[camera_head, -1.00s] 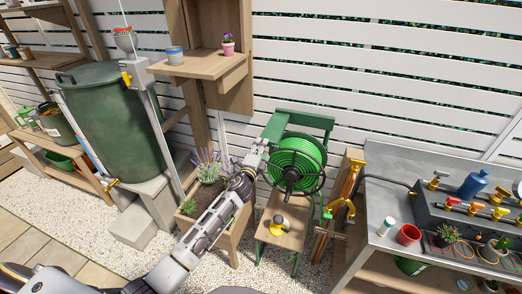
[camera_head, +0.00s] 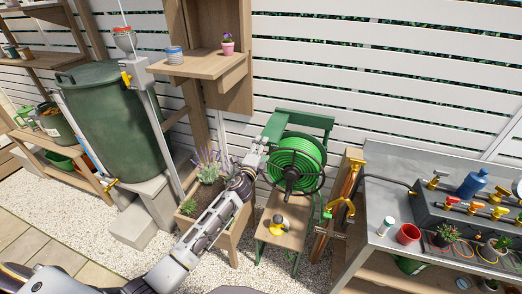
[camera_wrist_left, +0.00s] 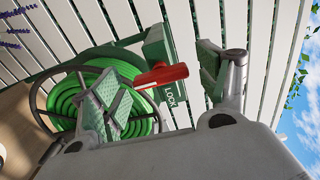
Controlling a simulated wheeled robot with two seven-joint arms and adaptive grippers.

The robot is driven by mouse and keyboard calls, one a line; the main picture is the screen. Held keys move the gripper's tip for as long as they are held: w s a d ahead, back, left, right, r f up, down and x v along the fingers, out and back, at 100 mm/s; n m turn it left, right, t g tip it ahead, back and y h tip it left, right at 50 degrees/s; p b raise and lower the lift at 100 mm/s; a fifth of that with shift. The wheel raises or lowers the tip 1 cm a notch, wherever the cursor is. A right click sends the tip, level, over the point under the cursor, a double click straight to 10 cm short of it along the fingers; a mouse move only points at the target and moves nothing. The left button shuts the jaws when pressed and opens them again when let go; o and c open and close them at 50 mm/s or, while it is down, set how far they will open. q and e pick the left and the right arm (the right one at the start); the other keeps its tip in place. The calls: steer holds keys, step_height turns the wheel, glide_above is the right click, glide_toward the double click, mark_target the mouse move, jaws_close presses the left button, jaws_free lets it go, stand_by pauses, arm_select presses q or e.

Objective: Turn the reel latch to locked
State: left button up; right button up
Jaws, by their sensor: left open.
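The hose reel (camera_head: 296,165) with its coiled green hose stands on a green frame at the centre of the head view. It also shows in the left wrist view (camera_wrist_left: 66,103), at left. The red reel latch (camera_wrist_left: 162,75) is a short handle on the green frame, beside the white word LOCK. My left gripper (camera_wrist_left: 165,84) is open, one finger on each side of the red handle as seen from the wrist. I cannot tell whether a finger touches it. In the head view my left gripper (camera_head: 258,148) is at the reel's left side and the latch cannot be made out.
A wooden bench (camera_head: 283,240) with a yellow-and-grey item is below the reel. A planter with lavender (camera_head: 208,168) is left of my arm. A yellow tap (camera_head: 341,209) stands to the right, beside a grey worktop (camera_head: 379,205). A slatted white fence (camera_head: 350,60) is behind.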

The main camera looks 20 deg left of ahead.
arm_select(q)
steer(key=shift+s, duration=0.15)
steer(key=s, duration=1.1)
steer(key=shift+s+a, duration=0.2)
steer(key=shift+s, duration=0.15)
stand_by(0.3)
steer(key=shift+n, duration=0.3)
stand_by(0.4)
